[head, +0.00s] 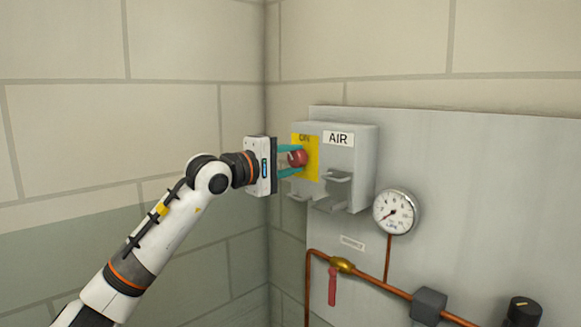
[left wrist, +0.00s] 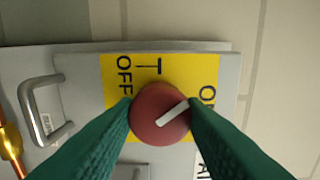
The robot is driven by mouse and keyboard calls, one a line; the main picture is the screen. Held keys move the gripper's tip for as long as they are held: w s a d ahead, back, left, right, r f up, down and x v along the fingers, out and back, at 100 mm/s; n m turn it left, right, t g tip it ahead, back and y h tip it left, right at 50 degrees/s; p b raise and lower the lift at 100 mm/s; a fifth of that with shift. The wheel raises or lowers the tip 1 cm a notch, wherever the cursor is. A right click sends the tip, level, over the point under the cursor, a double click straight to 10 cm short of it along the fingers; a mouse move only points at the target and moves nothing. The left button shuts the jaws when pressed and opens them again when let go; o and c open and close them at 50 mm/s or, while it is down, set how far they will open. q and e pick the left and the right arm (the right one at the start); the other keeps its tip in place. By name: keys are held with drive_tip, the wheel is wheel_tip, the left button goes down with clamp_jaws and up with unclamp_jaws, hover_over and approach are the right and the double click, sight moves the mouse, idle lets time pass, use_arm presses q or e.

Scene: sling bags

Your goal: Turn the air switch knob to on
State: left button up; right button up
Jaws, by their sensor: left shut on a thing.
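The red round air switch knob (head: 297,158) sits on a yellow plate (head: 312,164) on the side of the grey box labelled AIR (head: 365,165). My left gripper (head: 291,160) reaches it from the left, with its teal fingers shut on the knob. In the left wrist view the knob (left wrist: 160,113) lies between both fingertips. Its white pointer mark is slanted, with its upper end toward the ON side. OFF shows at the left of the yellow plate and ON at the right, partly hidden by a finger. My right gripper is not in view.
A pressure gauge (head: 395,212) is mounted right of the box. A copper pipe (head: 397,291) with a red-handled valve (head: 333,286) runs below. Metal handles (head: 338,176) project from the box. A tiled wall stands behind my left arm.

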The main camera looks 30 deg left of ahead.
use_arm(q)
drive_tip(key=m, duration=0.3)
drive_tip(key=shift+f+m+b, duration=0.1)
drive_tip(key=shift+m+b, duration=0.2)
drive_tip(key=shift+m, duration=2)
drive_tip(key=o, duration=1)
drive_tip(key=b+v, duration=0.5)
drive_tip(key=v, duration=0.7)
